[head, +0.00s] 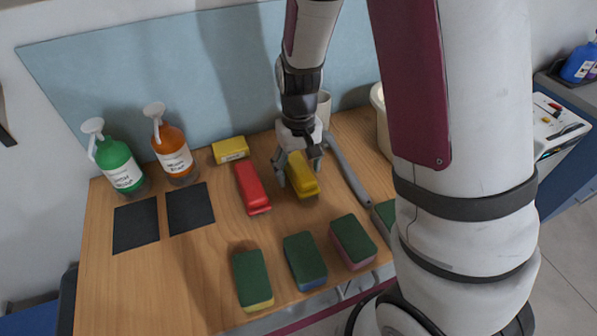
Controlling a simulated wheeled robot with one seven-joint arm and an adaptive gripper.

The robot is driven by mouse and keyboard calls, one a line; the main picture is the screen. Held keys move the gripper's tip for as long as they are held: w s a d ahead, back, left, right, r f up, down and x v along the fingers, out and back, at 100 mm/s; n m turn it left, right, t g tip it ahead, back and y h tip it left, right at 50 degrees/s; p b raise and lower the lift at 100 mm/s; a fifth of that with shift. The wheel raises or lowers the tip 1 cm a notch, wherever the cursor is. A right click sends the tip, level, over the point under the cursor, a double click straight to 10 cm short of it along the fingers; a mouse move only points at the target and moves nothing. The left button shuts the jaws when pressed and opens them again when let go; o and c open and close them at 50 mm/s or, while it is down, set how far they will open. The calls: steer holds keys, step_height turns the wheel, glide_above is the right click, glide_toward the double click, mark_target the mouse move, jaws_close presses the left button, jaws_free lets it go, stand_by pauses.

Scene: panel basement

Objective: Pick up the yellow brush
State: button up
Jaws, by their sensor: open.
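The yellow brush (303,181) lies on the wooden table (190,265), right of the middle. It is an elongated yellow block shape. My gripper (297,178) is pointed down over the brush, with one finger at its left side and one at its right side near the far end. The fingers are open; whether they touch the brush cannot be told. The far end of the brush is partly hidden by my gripper.
A red brush (252,187) lies just left of the yellow one. A yellow box (230,149), a green bottle (118,165) and an orange bottle (172,150) stand at the back. Green-topped sponges (304,259) line the front. A grey curved bar (346,170) lies right of my gripper.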

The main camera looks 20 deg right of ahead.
mark_target(299, 164)
steer(key=shift+f, duration=0.3)
steer(key=shift+c, duration=0.6)
steer(key=c, duration=1.4)
steer(key=shift+o, duration=0.2)
step_height(299, 164, up, 10)
steer(key=shift+r, duration=0.1)
